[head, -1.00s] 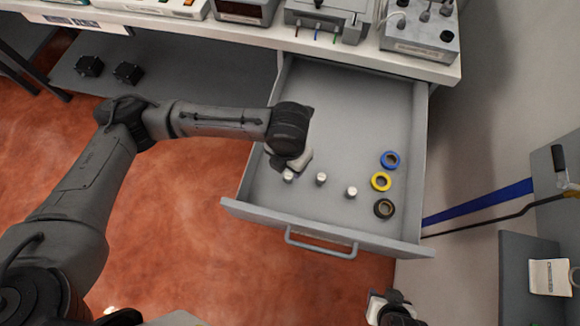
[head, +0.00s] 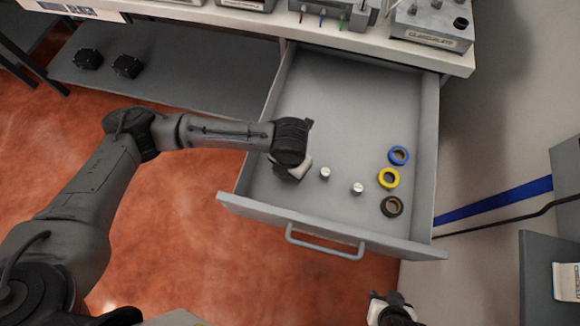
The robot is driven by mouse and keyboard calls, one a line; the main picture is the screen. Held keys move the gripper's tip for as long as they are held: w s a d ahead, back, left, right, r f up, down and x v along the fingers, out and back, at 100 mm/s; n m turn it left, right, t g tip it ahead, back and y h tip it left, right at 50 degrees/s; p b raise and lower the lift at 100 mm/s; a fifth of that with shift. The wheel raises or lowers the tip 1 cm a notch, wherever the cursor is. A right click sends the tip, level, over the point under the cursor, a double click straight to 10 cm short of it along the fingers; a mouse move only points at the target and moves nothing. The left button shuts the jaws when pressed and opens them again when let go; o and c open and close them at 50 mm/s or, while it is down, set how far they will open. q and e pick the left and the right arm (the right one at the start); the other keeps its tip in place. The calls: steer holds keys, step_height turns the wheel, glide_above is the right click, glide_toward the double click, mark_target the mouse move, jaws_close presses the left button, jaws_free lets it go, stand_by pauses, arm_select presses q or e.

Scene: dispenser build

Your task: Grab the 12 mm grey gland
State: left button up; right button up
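Two small pale cylindrical pieces, which look like glands, stand in the open drawer (head: 335,110): one near the middle (head: 325,173) and one to its right (head: 357,188). Their sizes cannot be read. My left gripper (head: 290,176) points down into the drawer's front left, just left of the middle piece. Its wrist hides its fingertips and the spot where a third pale piece stood earlier, so its hold cannot be seen. My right gripper (head: 386,304) is at the bottom edge, outside the drawer and partly cut off; its fingers are unclear.
Blue (head: 398,155), yellow (head: 389,178) and black (head: 391,206) tape rolls line the drawer's right side. The drawer front has a handle (head: 325,245). The bench top (head: 240,22) is behind. Two black blocks (head: 126,66) lie on a lower shelf. The drawer's back is clear.

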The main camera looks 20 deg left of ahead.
arm_select(q)
steer(key=shift+f, duration=0.55)
steer(key=shift+r, duration=0.1)
steer(key=shift+c, duration=0.2)
steer(key=c, duration=1)
steer(key=shift+o, duration=0.2)
steer(key=shift+r, duration=0.15)
